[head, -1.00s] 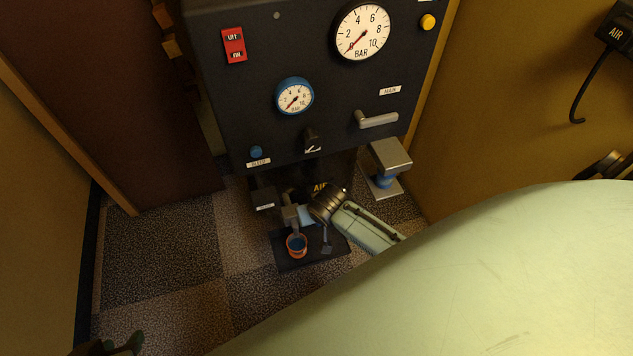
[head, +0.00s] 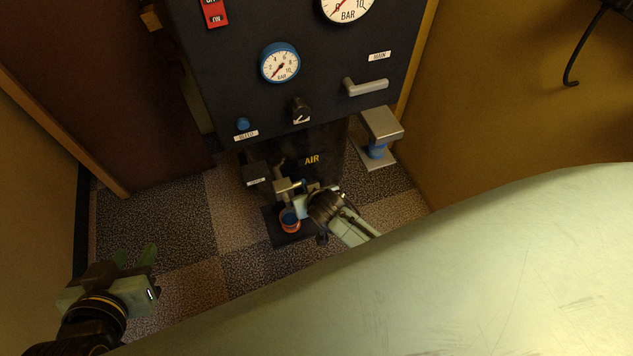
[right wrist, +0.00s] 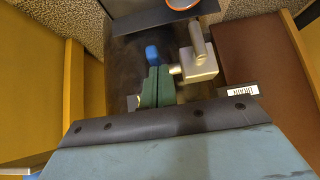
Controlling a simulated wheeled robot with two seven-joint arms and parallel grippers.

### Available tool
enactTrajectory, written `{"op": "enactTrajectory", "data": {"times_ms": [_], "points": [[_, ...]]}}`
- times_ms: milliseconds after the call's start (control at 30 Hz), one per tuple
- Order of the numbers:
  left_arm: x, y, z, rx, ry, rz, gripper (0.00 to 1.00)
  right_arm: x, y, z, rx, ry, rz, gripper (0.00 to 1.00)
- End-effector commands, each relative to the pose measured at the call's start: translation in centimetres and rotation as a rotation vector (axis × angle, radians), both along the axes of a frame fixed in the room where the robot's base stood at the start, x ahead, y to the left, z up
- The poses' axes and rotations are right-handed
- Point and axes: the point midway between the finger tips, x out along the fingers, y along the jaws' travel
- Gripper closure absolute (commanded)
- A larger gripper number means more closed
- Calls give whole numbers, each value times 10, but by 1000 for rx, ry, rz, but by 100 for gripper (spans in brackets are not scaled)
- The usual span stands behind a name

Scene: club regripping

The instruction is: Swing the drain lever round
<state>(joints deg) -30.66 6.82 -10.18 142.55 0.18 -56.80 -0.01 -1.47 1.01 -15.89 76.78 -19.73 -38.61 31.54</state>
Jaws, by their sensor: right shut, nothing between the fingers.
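The drain valve is a pale metal body with a spout (right wrist: 200,62) in the right wrist view; it also shows low on the machine in the head view (head: 287,187). Its lever has a blue end (right wrist: 152,54), just beyond my right fingertips. My right gripper (right wrist: 156,70) has its green fingers together with nothing between them, beside the valve body. Whether they touch the lever I cannot tell. In the head view my right wrist hides part of the valve area. My left gripper (head: 136,256) is open and empty at the lower left, far from the valve.
An orange-rimmed cup (head: 290,224) stands on a dark tray (head: 276,237) below the spout. The dark panel above carries a grey handle (head: 366,88), a knob (head: 300,110) and a blue-rimmed gauge (head: 280,63). A metal block (head: 381,124) stands right. Floor at left is clear.

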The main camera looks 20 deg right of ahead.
Motion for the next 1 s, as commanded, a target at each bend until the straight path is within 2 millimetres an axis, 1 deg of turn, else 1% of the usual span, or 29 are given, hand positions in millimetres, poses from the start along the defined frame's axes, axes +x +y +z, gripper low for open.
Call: {"op": "enactTrajectory", "data": {"times_ms": [133, 467, 800, 1000], "points": [[-2, 1, -3, 5, 19, 2, 65, -1, -1, -1, 0, 2, -3, 100], [-2, 1, -2, 5, 19, 2, 65, -3, -3, -1, -2, 5, -7, 100], [-2, 1, 15, 5, 19, 2, 65, -2, -3, 13, 0, 4, -7, 100], [-2, 1, 18, 5, 19, 2, 65, -2, -3, 16, 0, 3, -7, 100]]}}
